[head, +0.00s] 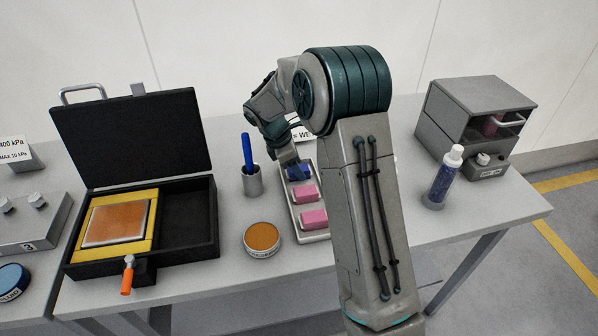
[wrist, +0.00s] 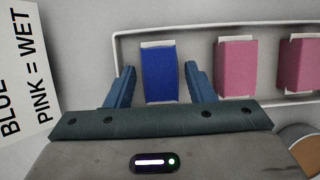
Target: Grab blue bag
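The blue bag (wrist: 160,72) is a small blue packet with white ends at one end of the row in a pale tray (wrist: 118,40). In the head view the blue bag (head: 298,172) lies at the far end of the tray (head: 322,234). My gripper (wrist: 160,85) is open, with one finger on each side of the blue bag and visible gaps between. Whether the fingers are down at the bag's height is hard to tell. In the head view my arm partly hides the gripper and the tray's right side.
Two pink bags (head: 305,193) (head: 313,218) share the tray. A sign (wrist: 20,70) reads "BLUE" and "PINK = WET". A cup with a blue pen (head: 253,182), a round orange-topped tin (head: 262,240) and an open black case (head: 190,225) stand left. A bottle (head: 443,180) and grey cabinet (head: 455,120) stand right.

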